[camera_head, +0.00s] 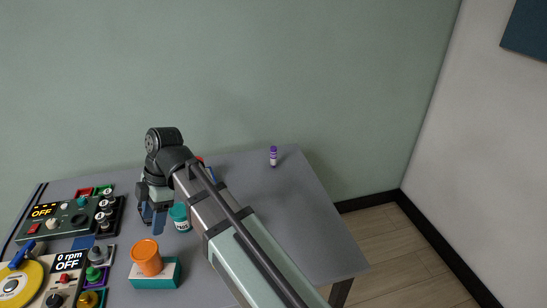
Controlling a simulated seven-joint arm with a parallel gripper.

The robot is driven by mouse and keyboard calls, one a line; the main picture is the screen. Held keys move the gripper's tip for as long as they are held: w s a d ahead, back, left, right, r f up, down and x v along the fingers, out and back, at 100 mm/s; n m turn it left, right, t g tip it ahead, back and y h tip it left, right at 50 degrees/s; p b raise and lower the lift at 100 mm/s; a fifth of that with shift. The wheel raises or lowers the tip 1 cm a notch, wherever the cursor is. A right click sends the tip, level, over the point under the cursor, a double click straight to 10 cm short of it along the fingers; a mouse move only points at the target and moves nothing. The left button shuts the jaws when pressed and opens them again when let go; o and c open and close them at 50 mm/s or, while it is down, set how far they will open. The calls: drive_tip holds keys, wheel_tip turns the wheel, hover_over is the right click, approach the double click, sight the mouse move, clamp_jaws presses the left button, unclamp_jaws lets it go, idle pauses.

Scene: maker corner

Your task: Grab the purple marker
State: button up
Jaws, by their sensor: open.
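A small upright object with a purple top and a white band (273,157) stands near the back right of the grey table (300,235); it looks like the purple marker, though it is small in the picture. My gripper (152,222) is open and points down over the left-middle of the table, well to the left of the purple object and apart from it. No object shows between its fingers. My arm crosses the table from the lower right and hides part of the middle.
A teal jar (180,218) stands just right of my gripper. An orange cup-like piece (146,257) sits on a teal and white block (155,275) in front. Control panels (70,220) and a yellow disc device (20,285) fill the left. The table's right side is clear; walls stand behind and right.

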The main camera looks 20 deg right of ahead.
drive_tip(key=w+d+f+m, duration=0.1)
drive_tip(key=w+d+m, duration=0.1)
drive_tip(key=w+d, duration=0.65)
drive_tip(key=m+t+h, duration=0.2)
drive_tip(key=m+h, duration=0.2)
drive_tip(key=m, duration=0.1)
hover_over(273, 156)
drive_tip(key=w, duration=0.2)
drive_tip(key=f, duration=0.2)
drive_tip(key=shift+s+d+f, duration=0.25)
drive_tip(key=shift+d+f, duration=0.05)
drive_tip(key=shift+d, duration=0.05)
drive_tip(key=shift+d+f, duration=0.1)
drive_tip(key=shift+d, duration=0.05)
drive_tip(key=shift+f+n, duration=0.15)
drive_tip(key=shift+n, duration=0.15)
drive_tip(key=f, duration=1.3)
drive_tip(key=shift+s+a+f, duration=0.1)
drive_tip(key=shift+a+f, duration=0.1)
drive_tip(key=shift+a, duration=0.05)
clamp_jaws()
